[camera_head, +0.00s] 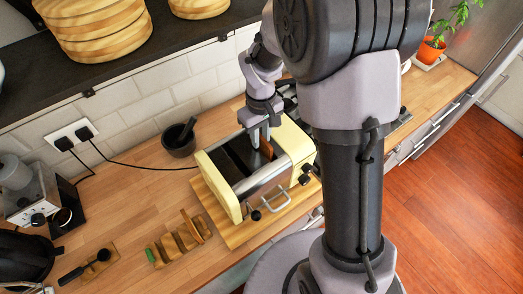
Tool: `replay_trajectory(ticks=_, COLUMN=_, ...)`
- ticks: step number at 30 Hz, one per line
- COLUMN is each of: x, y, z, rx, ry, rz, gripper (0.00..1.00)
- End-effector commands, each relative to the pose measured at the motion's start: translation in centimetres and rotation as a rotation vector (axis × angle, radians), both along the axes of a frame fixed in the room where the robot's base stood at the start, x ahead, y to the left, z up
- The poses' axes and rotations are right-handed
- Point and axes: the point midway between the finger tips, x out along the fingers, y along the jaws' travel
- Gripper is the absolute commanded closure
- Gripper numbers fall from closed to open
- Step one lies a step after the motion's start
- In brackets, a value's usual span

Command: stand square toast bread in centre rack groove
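A cream and steel toaster (231,204) stands on a wooden board on the counter. A brown edge, seemingly the square toast bread (267,149), shows in its right slot. My gripper (262,138) points down over that slot, right at the bread. Its fingers are too small and partly hidden to tell whether they are open or shut on the bread. A small wooden rack (178,243) with upright dividers sits on the counter at lower left of the toaster. Brown upright pieces show at its right end; I cannot tell whether any is bread. Its centre groove is too small to judge.
A dark mortar (180,142) stands behind the toaster. A small green item (150,255) is at the rack's left end. Counter between rack and mortar is clear.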

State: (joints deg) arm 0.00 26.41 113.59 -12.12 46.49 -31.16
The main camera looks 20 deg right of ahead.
Motion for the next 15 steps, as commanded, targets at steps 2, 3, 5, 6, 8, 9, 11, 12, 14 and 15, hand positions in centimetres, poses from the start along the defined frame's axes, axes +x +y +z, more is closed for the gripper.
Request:
replay_trajectory(ticks=2, x=0.0, y=0.0, z=0.1, rx=0.000, ry=0.000, rz=0.000, gripper=0.80)
replay_trajectory(ticks=3, x=0.0, y=0.0, z=0.1, rx=0.000, ry=0.000, rz=0.000, gripper=0.88)
replay_trajectory(ticks=5, x=0.0, y=0.0, z=0.1, rx=0.000, ry=0.000, rz=0.000, gripper=1.00)
replay_trajectory(ticks=6, x=0.0, y=0.0, z=0.1, rx=0.000, ry=0.000, rz=0.000, gripper=1.00)
replay_trajectory(ticks=8, x=0.0, y=0.0, z=0.1, rx=0.000, ry=0.000, rz=0.000, gripper=1.00)
replay_trajectory(ticks=9, x=0.0, y=0.0, z=0.1, rx=0.000, ry=0.000, rz=0.000, gripper=1.00)
replay_trajectory(ticks=11, x=0.0, y=0.0, z=0.3, rx=0.000, ry=0.000, rz=0.000, gripper=1.00)
replay_trajectory(ticks=12, x=0.0, y=0.0, z=0.5, rx=0.000, ry=0.000, rz=0.000, gripper=1.00)
replay_trajectory(ticks=14, x=0.0, y=0.0, z=1.1, rx=0.000, ry=0.000, rz=0.000, gripper=1.00)
replay_trajectory(ticks=15, x=0.0, y=0.0, z=1.5, rx=0.000, ry=0.000, rz=0.000, gripper=1.00)
